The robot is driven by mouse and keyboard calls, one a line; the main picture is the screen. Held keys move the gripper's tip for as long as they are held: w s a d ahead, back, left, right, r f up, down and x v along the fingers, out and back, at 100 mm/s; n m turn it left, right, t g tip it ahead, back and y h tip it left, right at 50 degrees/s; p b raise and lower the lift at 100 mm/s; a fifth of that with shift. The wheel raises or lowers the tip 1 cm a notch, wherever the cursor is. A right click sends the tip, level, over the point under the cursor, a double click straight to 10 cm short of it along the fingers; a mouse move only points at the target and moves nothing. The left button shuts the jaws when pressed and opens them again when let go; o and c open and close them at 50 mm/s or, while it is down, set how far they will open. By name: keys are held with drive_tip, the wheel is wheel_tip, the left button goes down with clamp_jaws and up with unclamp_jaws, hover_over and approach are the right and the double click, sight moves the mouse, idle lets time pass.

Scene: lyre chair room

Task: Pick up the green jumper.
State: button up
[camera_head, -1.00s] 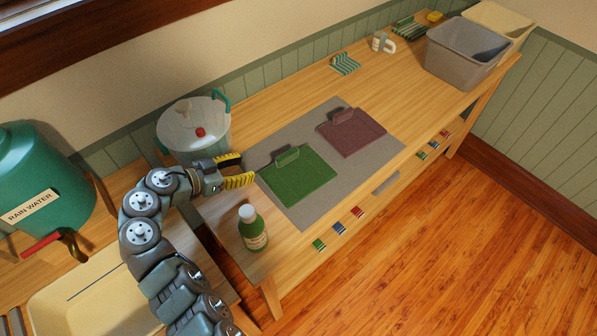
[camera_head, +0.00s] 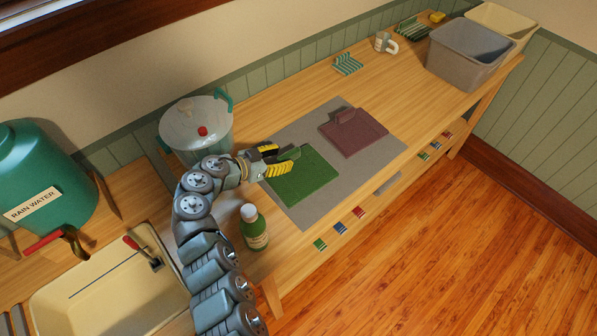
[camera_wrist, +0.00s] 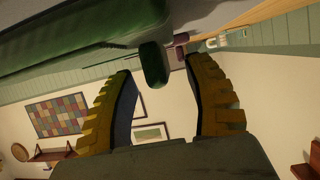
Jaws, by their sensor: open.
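The green jumper (camera_head: 305,178) lies folded flat on the grey mat, with a raised ridge along its far-left edge. My gripper (camera_head: 283,157) is open at that edge, its yellow fingers pointing at the ridge. In the wrist view the jumper (camera_wrist: 60,45) fills the upper left, and the end of the green ridge (camera_wrist: 153,66) shows between the tips of my open gripper (camera_wrist: 158,64). No finger clearly presses on it; contact is hard to tell.
A maroon folded garment (camera_head: 352,131) lies beside it on the grey mat (camera_head: 310,213). A lidded pot (camera_head: 195,128) stands close behind my gripper, and a green bottle (camera_head: 253,230) stands in front. A grey bin (camera_head: 465,57) is far right.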

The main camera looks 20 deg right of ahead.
sight(289, 156)
drive_tip(key=shift+x, duration=1.6)
drive_tip(key=shift+s+r, duration=0.1)
drive_tip(key=shift+a, duration=0.1)
clamp_jaws()
